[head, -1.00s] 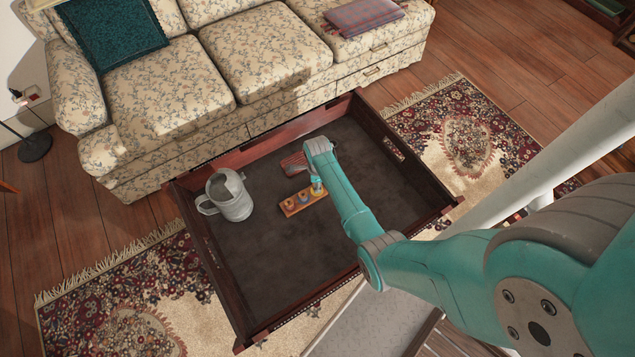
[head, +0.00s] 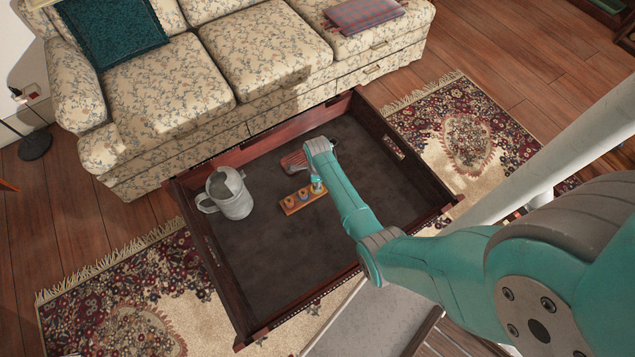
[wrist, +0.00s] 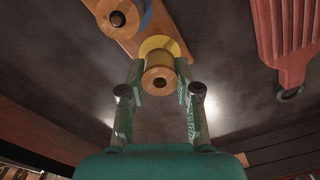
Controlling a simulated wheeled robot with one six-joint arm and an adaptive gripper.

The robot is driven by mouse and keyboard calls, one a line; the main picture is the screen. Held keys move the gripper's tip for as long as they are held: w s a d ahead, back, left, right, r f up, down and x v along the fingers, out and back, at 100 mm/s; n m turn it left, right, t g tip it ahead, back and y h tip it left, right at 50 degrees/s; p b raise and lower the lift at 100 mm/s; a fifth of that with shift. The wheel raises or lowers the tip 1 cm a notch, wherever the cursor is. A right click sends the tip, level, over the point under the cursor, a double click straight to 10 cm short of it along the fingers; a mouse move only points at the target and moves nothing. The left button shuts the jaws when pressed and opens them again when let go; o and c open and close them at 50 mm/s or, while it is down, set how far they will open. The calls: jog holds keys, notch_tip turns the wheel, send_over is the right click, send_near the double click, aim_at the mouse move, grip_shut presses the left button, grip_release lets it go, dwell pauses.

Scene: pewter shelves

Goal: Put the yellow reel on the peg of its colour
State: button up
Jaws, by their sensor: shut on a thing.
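The yellow reel (wrist: 160,69) is between my fingertips in the wrist view, with its pale wooden end facing the camera. My gripper (wrist: 161,84) is shut on it, one finger on each side. A yellow round piece shows behind that end, over the wooden peg board (wrist: 190,52). A round brownish centre shows in the reel's end; I cannot tell how far the reel is down on a peg. In the head view my gripper (head: 317,187) is at the right end of the board (head: 290,209) and hides part of it.
Another reel (wrist: 117,18), with blue beneath it, stands beside mine on the board. A red ribbed object (wrist: 291,40) lies to the right. A grey metal jug (head: 232,197) stands left of the board. Raised dark wooden walls (head: 411,165) edge the tray, whose front floor is clear.

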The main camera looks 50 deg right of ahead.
jog(key=o, duration=1)
notch_tip(320, 180, up, 12)
dwell(0.6)
